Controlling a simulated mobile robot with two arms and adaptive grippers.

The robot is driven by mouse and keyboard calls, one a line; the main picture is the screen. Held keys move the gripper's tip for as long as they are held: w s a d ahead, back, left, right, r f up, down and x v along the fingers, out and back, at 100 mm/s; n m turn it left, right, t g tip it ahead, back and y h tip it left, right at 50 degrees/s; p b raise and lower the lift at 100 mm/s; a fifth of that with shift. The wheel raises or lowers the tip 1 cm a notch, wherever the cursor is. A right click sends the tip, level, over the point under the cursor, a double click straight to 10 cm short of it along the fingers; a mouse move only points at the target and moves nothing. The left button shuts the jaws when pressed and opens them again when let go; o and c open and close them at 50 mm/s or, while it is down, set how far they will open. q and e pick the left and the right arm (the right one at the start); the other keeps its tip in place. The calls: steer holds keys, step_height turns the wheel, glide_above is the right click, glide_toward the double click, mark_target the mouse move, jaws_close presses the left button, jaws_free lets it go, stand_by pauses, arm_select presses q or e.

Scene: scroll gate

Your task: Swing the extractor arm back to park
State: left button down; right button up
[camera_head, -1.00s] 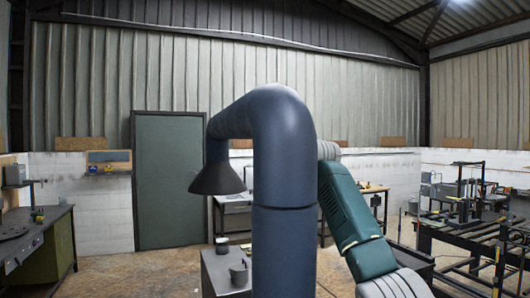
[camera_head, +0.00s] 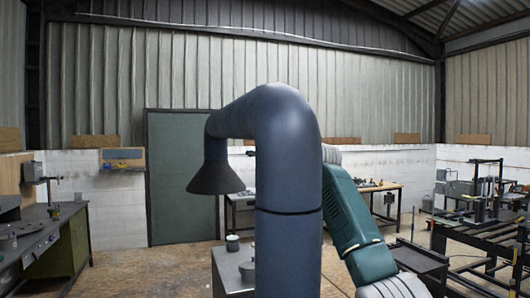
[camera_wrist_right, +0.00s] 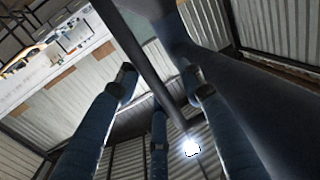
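The extractor arm (camera_head: 289,150) is a thick dark blue pipe close in front of me in the head view. It rises, bends over to the left and ends in a dark conical hood (camera_head: 215,178) facing down. In the right wrist view, the fingers of my right gripper (camera_wrist_right: 160,74) are spread apart. A dark bar (camera_wrist_right: 140,62) runs between them, with gaps visible on both sides; contact cannot be told. A broad dark blue surface fills the right side there. My left gripper is out of view.
A grey cabinet (camera_head: 232,272) with a cup on it stands below the hood. A green workbench (camera_head: 68,248) is at the left, a green door (camera_head: 182,215) at the back. Black metal racks (camera_head: 490,235) stand at the right. Open floor lies between the workbench and cabinet.

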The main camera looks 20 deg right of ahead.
steer(key=s+d, duration=0.2)
steer(key=s, duration=0.9)
steer(key=shift+s+d, duration=0.2)
steer(key=shift+s, duration=0.1)
steer(key=shift+a, duration=0.1)
stand_by(0.3)
